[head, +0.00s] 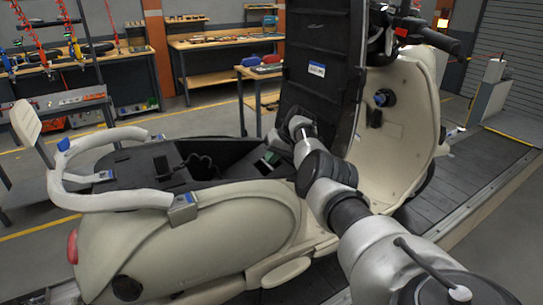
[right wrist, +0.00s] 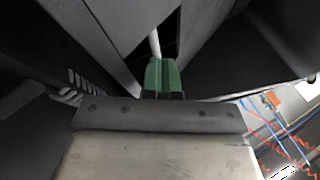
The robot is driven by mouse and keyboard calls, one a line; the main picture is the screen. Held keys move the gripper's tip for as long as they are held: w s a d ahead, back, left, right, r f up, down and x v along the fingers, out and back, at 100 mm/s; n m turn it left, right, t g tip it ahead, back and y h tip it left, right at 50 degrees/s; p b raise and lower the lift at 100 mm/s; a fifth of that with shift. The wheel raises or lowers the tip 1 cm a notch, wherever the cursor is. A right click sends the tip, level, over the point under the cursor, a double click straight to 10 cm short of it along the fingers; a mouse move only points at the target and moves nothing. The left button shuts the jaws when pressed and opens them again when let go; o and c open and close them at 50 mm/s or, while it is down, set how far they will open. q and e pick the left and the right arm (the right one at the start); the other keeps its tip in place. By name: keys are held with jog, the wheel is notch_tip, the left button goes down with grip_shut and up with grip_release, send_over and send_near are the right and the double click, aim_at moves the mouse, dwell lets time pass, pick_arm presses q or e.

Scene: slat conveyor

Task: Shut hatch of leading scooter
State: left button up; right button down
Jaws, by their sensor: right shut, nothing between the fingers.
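The cream scooter (head: 235,222) stands side-on in the head view, its handlebar to the right and its tail to the left. Its hatch (head: 338,95) is raised nearly upright, with the black underside and a small white-and-blue label showing. Below it the dark storage compartment (head: 135,166) lies open. My right arm reaches in from the lower right. My right gripper's green fingers (head: 271,158) are shut and empty by the front end of the compartment, near the hatch's foot. In the right wrist view the fingers (right wrist: 162,76) point at dark panels and a thin pale rod (right wrist: 154,42); contact is unclear.
A white grab rail (head: 110,200) wraps the scooter's tail beside the compartment. The slatted conveyor (head: 480,165) runs under and beyond the scooter. Workbenches (head: 215,42) with tools stand behind. The space left of the raised hatch, above the compartment, looks clear.

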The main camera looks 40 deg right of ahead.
jog(key=shift+f, duration=0.45)
jog(key=shift+r, duration=0.1)
